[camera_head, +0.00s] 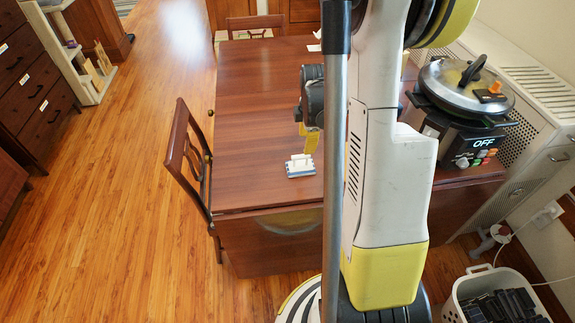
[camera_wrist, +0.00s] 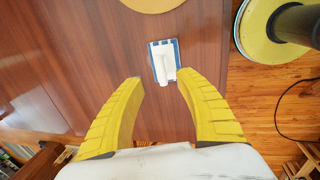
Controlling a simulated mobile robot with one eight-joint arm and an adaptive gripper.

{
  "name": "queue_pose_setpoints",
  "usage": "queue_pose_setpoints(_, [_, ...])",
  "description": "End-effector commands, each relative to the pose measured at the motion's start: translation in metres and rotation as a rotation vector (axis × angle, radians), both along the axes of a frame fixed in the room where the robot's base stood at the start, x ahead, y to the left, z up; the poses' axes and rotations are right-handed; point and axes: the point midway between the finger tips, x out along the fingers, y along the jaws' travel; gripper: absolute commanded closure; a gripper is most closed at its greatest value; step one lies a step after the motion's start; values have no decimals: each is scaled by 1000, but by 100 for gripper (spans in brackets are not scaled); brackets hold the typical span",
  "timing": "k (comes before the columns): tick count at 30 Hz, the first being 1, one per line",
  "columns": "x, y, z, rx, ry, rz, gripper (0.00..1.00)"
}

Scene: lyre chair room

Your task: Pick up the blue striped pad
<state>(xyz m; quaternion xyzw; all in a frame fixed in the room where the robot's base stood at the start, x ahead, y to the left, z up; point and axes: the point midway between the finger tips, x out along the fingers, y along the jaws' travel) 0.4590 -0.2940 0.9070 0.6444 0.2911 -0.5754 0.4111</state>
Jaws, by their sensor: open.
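The blue striped pad (camera_head: 300,166) lies on the wooden table near its front edge in the head view. It has a white top with a raised white handle and a blue-edged base. In the wrist view the pad (camera_wrist: 163,62) lies ahead of the fingertips, roughly centred between them. My gripper (camera_wrist: 158,82) has its yellow fingers spread open with nothing between them. In the head view my gripper (camera_head: 309,138) hangs just above and behind the pad, partly hidden by my arm. It appears apart from the pad.
The table (camera_head: 250,110) has a wide bare top left of the pad. A wooden chair (camera_head: 188,155) stands at its left side. A cooker (camera_head: 466,105) showing OFF stands at the right. A white basket (camera_head: 475,283) of dark items sits on the floor.

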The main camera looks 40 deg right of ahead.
Motion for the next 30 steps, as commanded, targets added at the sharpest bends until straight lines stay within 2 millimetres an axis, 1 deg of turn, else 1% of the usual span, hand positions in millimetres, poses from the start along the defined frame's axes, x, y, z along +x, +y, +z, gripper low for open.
queue_pose_setpoints(1, [2, -1, -13, 0, 0, 0, 59])
queue_pose_setpoints(3, [4, -2, -25, 0, 0, 0, 59])
queue_pose_setpoints(6, [6, -2, -36, -1, -1, 0, 59])
queue_pose_setpoints(11, [8, -2, -44, -1, -1, 0, 59])
queue_pose_setpoints(13, [10, -1, -51, -1, -1, 0, 59])
queue_pose_setpoints(18, [16, 2, -79, -1, -1, 0, 59])
queue_pose_setpoints(21, [18, 0, -91, 0, -1, -1, 59])
queue_pose_setpoints(28, [19, 0, -91, 0, -1, -1, 59])
queue_pose_setpoints(29, [18, 0, -91, 0, -1, -1, 63])
queue_pose_setpoints(30, [19, 0, -91, 0, -1, -1, 75])
